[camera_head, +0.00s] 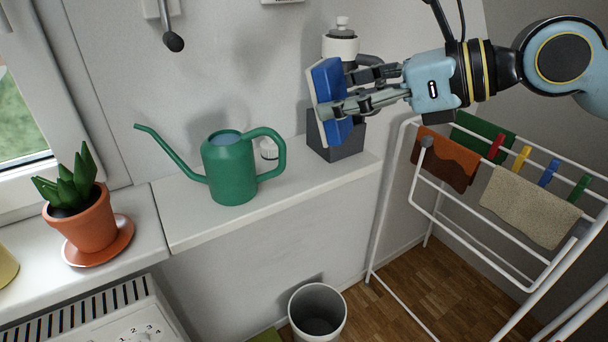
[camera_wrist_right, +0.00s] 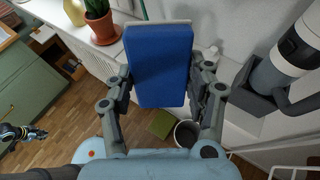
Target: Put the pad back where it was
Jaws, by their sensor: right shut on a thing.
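The pad (camera_head: 329,92) is a blue block with a pale face on its left side. My right gripper (camera_head: 340,98) is shut on it and holds it upright in the air, in front of a dark grey holder (camera_head: 343,142) at the right end of the white ledge. In the right wrist view the pad's blue face (camera_wrist_right: 160,65) fills the space between the fingers. The holder (camera_wrist_right: 247,98) shows to the right of the pad there. My left gripper (camera_wrist_right: 30,132) shows small at the left edge of the right wrist view; its jaws are too small to read.
A bottle with a white top (camera_head: 341,42) stands at the holder. A green watering can (camera_head: 230,170) and a potted plant (camera_head: 85,222) stand on the ledge to the left. A bin (camera_head: 317,312) is on the floor below. A drying rack (camera_head: 480,200) with cloths stands right.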

